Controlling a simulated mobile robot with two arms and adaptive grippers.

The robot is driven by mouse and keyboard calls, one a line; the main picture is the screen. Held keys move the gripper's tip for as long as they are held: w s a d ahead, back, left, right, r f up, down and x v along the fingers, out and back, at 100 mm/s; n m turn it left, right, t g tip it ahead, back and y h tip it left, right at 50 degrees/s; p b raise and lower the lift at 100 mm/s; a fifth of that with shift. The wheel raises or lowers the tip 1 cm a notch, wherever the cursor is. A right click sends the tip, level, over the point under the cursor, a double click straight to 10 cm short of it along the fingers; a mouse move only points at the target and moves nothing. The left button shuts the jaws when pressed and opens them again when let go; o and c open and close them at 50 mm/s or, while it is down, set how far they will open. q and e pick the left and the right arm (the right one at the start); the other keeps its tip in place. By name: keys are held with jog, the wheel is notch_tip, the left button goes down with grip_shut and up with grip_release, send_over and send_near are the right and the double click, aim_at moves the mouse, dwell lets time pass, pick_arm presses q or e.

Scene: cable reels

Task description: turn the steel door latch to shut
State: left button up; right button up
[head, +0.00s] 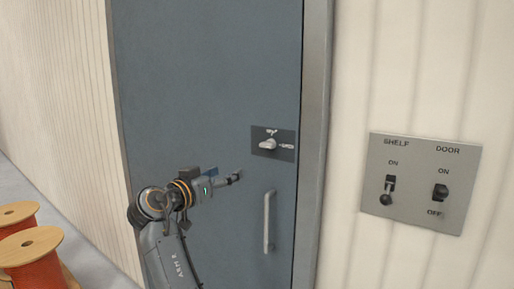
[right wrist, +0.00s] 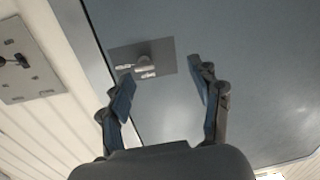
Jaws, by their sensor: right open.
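The steel latch (head: 268,144) is a small silver handle on a dark plate (head: 258,133), set in the blue-grey door (head: 205,70) above the pull handle. Small pale labels sit above and to the right of it, too small to read. In the right wrist view the latch (right wrist: 147,61) shows beyond the fingertips, its plate (right wrist: 167,52) flat on the door. My right gripper (head: 238,177) is below and left of the latch, apart from it. In the right wrist view the right gripper (right wrist: 161,74) has its fingers spread, with nothing between them. My left gripper is out of view.
A vertical pull handle (head: 267,222) is on the door below the latch. A grey switch panel (head: 407,218) marked SHELF and DOOR is on the wall at right. Cable reels (head: 32,250) stand at lower left. The door face around the latch is clear.

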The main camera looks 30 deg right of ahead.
aim_at(265, 145)
jog(key=s+d+r+m+g+h, duration=0.1)
jog(key=s+r+m, duration=0.15)
jog(key=r, duration=0.25)
jog(key=p+x, duration=0.4)
jog(key=x, duration=0.7)
jog(key=shift+d, duration=0.45)
jog(key=shift+w+d, duration=0.25)
jog(key=shift+d, duration=0.4)
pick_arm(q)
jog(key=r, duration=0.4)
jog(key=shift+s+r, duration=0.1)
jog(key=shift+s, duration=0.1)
pick_arm(e)
jog(key=shift+f, duration=0.1)
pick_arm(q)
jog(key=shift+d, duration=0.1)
pick_arm(e)
jog(key=shift+c, duration=0.8)
jog(key=c, duration=1)
